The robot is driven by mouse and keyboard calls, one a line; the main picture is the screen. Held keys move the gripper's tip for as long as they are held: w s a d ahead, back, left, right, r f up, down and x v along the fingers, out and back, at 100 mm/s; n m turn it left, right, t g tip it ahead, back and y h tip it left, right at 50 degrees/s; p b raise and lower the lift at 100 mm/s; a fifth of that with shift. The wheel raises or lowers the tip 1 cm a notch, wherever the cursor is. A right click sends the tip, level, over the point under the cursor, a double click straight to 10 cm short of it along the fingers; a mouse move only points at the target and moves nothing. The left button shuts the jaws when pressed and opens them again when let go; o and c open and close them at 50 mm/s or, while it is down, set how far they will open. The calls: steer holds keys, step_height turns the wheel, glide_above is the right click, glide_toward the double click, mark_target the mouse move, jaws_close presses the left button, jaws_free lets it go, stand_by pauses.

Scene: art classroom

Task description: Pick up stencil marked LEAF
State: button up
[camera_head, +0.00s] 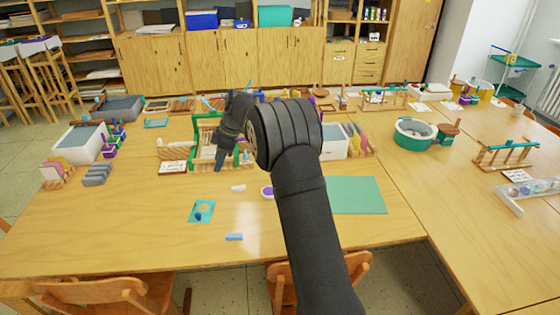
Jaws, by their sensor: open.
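My gripper (220,158) points down over a green and wooden frame-like rack (203,136) at the middle back of the near table; its fingers are small and dark here, and it is open. I see nothing between the fingers. I cannot read the word LEAF on anything. A teal sheet with a cut-out hole (195,214) lies flat on the table, nearer than my gripper, with a small dark blue thing on it; it may be a stencil. My own arm hides part of the table's middle.
A green mat (357,195) lies at the right. A blue block (234,237) and a white block (238,188) lie on the front. A white bin (80,146) and grey slotted block (97,174) stand at left. A teal round tub (414,133) stands at right. The front left is mostly clear.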

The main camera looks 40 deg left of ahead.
steer(key=shift+s, duration=0.1)
steer(key=m+t+y, duration=0.1)
steer(key=m+t, duration=0.2)
steer(key=m, duration=0.9)
glide_toward(198, 215)
steer(key=x, duration=0.9)
steer(key=shift+a+r, duration=0.1)
jaws_close()
